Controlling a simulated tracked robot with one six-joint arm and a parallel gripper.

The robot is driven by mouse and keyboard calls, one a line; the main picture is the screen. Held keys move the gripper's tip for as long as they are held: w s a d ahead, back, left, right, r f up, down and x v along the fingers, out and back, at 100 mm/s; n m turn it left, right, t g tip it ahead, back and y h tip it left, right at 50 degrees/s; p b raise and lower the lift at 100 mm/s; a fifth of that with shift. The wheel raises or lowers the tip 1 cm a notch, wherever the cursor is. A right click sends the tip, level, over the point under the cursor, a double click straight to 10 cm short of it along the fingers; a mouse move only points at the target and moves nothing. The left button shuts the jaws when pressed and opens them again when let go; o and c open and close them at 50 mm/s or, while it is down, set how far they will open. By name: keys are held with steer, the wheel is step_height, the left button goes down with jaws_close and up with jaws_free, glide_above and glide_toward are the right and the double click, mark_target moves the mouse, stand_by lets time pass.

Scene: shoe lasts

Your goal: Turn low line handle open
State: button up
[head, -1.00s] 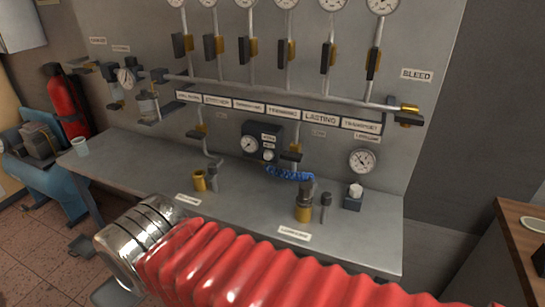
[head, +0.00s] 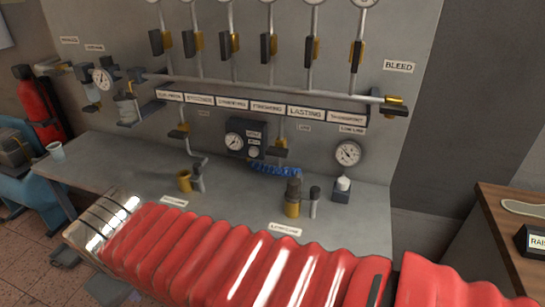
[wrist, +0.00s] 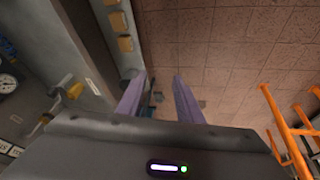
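A small label that seems to read LOW LINE (head: 352,130) is on the grey wall panel above a round gauge (head: 348,153) in the head view. The head view does not show the gripper.
My red-sleeved arm crosses the front of the grey bench (head: 130,165). A BLEED valve (head: 397,105) ends the main pipe. A wooden table (head: 490,215) is at right. Orange rails (wrist: 285,130) show in the wrist view.

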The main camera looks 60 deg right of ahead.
steer(key=s+d+f+m+g+h, duration=0.1)
steer(key=d+f+m+g+h, duration=0.2)
steer(key=d, duration=1)
steer(key=n+g+h, duration=0.1)
steer(key=g+h, duration=0.5)
steer(key=h, duration=0.7)
glide_toward(275, 155)
steer(key=a, duration=0.5)
steer(key=shift+w+d+r, duration=0.15)
steer(key=shift+w, duration=0.35)
steer(key=x, duration=1.3)
steer(key=shift+d, duration=0.45)
steer(key=shift+c, duration=0.4)
